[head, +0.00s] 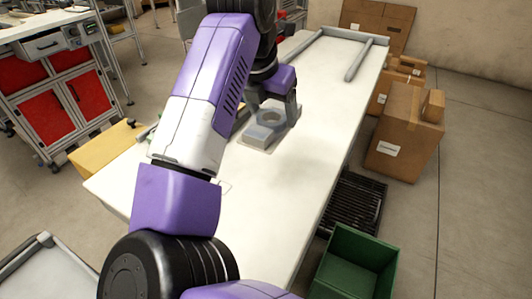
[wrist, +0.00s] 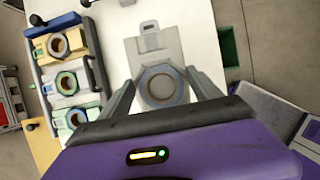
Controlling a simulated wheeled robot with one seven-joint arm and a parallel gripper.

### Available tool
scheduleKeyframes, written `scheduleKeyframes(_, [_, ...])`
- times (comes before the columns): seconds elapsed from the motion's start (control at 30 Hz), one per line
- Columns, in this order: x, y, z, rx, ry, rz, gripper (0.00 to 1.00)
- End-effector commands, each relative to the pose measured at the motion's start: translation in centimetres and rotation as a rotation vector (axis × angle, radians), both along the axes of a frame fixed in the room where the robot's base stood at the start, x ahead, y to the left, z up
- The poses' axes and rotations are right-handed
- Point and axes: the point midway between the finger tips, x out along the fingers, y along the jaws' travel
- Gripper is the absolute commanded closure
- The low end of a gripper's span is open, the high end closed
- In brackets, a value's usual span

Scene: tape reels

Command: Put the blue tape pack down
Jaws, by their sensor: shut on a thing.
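My gripper (wrist: 161,82) is shut on the blue tape pack (wrist: 178,96), a pale pack with a blue-grey rim around a round grey reel. One finger is on each side of it. In the head view, my gripper (head: 287,112) is over the far middle of the white table, and the pack (head: 272,117) shows just beside it. A grey flat plate (wrist: 148,46) with a slotted tab lies on the table behind the pack in the wrist view. I cannot tell whether the pack touches the plate or hangs just above it.
A rack (wrist: 84,106) with several tape packs stands left in the wrist view, among them a tan one (wrist: 64,45). The white table (head: 262,205) is clear at its near end. A green bin (head: 352,262) and cardboard boxes (head: 403,135) stand on the floor to the right.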

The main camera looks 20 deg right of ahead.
Motion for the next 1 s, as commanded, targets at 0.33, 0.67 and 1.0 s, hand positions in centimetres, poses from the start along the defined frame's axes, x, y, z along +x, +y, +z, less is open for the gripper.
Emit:
scheduleKeyframes(0.33, [-0.1,0.0,-7.4,-0.002,0.001,0.0,0.76])
scheduleKeyframes(0.67, [0.0,0.0,-10.0,-0.002,0.0,0.001,0.76])
scheduleKeyframes(1.0, [0.0,0.0,-12.6,0.001,-0.001,-0.001,0.76])
